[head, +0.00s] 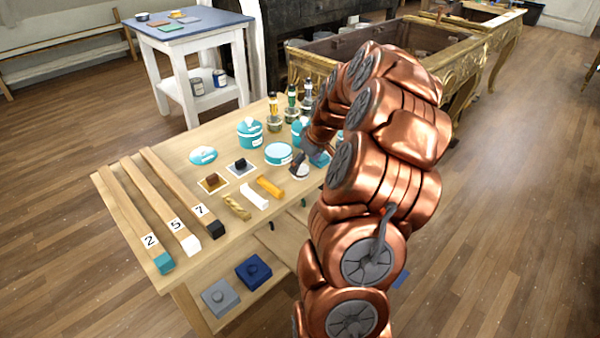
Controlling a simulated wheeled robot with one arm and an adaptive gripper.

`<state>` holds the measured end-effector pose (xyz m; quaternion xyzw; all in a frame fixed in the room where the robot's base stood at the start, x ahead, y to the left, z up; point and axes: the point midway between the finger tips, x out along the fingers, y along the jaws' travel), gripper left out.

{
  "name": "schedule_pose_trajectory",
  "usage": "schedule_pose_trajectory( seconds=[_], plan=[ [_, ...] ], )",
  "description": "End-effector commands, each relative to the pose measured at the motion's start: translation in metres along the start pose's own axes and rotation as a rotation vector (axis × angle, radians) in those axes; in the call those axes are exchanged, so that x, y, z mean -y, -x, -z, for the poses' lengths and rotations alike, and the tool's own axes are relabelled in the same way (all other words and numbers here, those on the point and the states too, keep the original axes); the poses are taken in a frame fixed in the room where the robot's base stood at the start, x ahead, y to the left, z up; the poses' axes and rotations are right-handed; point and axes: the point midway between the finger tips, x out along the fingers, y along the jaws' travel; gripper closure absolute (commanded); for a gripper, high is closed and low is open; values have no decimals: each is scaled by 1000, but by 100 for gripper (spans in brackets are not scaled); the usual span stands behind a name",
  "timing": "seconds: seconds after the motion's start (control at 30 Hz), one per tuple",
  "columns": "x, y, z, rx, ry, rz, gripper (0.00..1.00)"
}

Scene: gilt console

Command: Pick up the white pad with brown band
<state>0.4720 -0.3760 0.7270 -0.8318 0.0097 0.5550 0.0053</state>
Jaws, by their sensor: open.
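A small whitish rounded item with a brownish band (299,171), which looks like the white pad, lies on the wooden worktable (190,150) beside the round teal-and-white tin. My gripper (303,160) is low over the table right at this item, pointing down. The gripper is open. It is small and dark here, so I cannot tell whether its fingers are around the pad or just above it. My copper arm hides the table's right side.
Near the gripper are a teal-and-white tin (278,154), a yellow bar (269,186), a white block (255,196) and a twisted gold piece (236,207). Bottles (291,103) stand behind. Numbered wooden strips (140,215) lie left. A gilt console (465,55) stands behind my arm.

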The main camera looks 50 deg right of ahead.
Motion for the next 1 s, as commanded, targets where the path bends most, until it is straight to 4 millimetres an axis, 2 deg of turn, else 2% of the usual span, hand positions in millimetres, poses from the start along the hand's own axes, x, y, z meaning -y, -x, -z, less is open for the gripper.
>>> schedule_pose_trajectory(
  seconds=[0.3, 0.57, 1.0],
  plan=[
    [0, -38, 4, 3, 0, 3, 16],
    [0, -40, 5, 1, 0, 1, 16],
    [0, -40, 5, 1, -1, 2, 61]
  ],
)
